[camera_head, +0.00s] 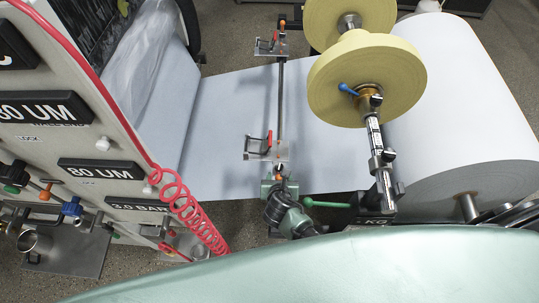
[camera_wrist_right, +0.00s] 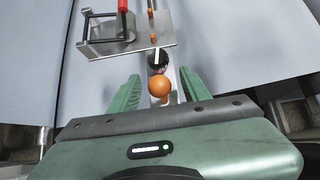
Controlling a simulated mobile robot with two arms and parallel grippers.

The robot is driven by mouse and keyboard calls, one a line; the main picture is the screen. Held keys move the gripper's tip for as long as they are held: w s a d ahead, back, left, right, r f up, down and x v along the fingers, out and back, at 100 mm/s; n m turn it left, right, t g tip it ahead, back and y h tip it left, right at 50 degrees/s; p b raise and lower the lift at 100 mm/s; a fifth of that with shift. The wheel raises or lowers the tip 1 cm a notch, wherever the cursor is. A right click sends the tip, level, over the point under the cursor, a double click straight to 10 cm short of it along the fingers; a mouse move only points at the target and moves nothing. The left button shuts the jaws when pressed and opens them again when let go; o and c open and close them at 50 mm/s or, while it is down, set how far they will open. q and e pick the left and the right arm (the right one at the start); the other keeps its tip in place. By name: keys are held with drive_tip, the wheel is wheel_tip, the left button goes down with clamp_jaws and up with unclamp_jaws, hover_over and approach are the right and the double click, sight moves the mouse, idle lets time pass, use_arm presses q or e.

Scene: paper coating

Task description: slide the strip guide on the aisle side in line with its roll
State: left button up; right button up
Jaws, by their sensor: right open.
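The near strip guide (camera_head: 260,155) is a metal bracket with a red lever, seated on a thin cross rod (camera_head: 281,100) over the pale web. In the right wrist view the guide plate (camera_wrist_right: 128,46) is just beyond my fingers. My right gripper (camera_head: 277,184) is at the near end of the rod. Its green fingers (camera_wrist_right: 160,76) are open, one on each side of an orange ball knob (camera_wrist_right: 160,86); I cannot tell whether they touch it. The near yellow roll (camera_head: 350,85) is right of the guide and looks farther from me along the rod direction. My left gripper is out of view.
A far strip guide (camera_head: 270,47) sits on the same rod, near the far yellow roll (camera_head: 325,22). A large white roll (camera_head: 460,95) is at right. A labelled panel (camera_head: 75,125) with a coiled red hose (camera_head: 190,205) stands at left. A green-handled lever (camera_head: 325,204) is right of my gripper.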

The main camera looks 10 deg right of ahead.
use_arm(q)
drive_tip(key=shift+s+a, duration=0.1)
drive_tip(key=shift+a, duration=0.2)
use_arm(e)
clamp_jaws()
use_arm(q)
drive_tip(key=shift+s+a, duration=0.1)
